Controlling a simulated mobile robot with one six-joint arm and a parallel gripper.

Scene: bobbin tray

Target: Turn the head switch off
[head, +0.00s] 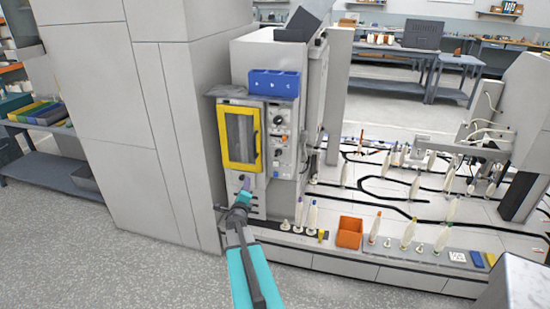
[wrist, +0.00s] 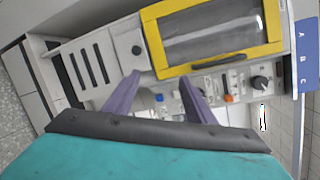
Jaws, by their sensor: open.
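My gripper (head: 243,184) is in front of the lower part of a grey machine (head: 268,60), below its yellow-framed window door (head: 240,137). In the wrist view, its two purple fingers (wrist: 160,86) are spread apart with nothing visible held between them. A small black knob (wrist: 136,50) is on the grey panel beside the yellow frame, just beyond the left fingertip. A control panel (head: 280,139) with several knobs is right of the door; it shows in the wrist view with a black knob (wrist: 260,82) and an orange control (wrist: 229,98). No readable label marks the head switch.
A blue box (head: 274,83) marked A, B, C sits above the door. A low line with bobbins and an orange bin (head: 349,232) extends right of the machine. A tall grey cabinet (head: 150,120) stands at its left. The floor in front is clear.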

